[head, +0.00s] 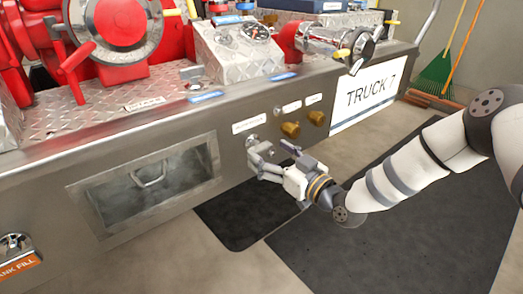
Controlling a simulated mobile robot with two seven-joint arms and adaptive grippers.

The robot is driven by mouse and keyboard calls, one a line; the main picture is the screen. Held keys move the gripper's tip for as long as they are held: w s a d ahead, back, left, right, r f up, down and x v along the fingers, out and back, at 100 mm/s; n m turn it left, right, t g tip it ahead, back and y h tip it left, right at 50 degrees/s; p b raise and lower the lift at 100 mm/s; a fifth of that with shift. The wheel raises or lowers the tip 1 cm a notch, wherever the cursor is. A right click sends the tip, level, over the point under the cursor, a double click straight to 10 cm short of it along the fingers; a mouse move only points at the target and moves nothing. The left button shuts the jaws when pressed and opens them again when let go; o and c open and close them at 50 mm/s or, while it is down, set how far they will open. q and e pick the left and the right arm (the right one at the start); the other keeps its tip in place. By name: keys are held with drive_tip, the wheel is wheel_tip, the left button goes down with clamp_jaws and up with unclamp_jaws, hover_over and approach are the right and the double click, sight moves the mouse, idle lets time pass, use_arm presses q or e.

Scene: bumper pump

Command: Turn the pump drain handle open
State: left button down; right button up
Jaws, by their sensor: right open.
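My right gripper (270,160) is open in front of the steel bumper panel, its fingers pointing at the panel near the middle of the view. A small round metal fitting (252,139) sits on the panel under a white label, just beyond the fingertips. It appears to be the pump drain handle's mount. The fingers hide most of the handle, so its angle cannot be told, nor whether a finger touches it. My left gripper is not in view.
Two brass caps (290,129) stick out of the panel right of the fitting. A recessed window (150,180) with a metal handle is at left. The TRUCK 7 sign (370,93) is at right. Dark mats (400,210) lie on the floor below my right arm.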

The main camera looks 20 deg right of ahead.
sight(263, 149)
drive_tip(key=x, duration=0.4)
drive_tip(key=shift+b, duration=0.4)
drive_tip(key=c, duration=1.2)
drive_tip(key=shift+o, duration=0.2)
drive_tip(key=shift+a+r+n+p, duration=0.15)
drive_tip(key=shift+r+n+p, duration=0.15)
drive_tip(key=shift+n+p, duration=1.15)
drive_tip(key=shift+n, duration=0.45)
drive_tip(key=shift+f+n, duration=0.35)
drive_tip(key=shift+n, duration=0.15)
drive_tip(key=o, duration=1.2)
drive_tip(key=shift+c, duration=0.2)
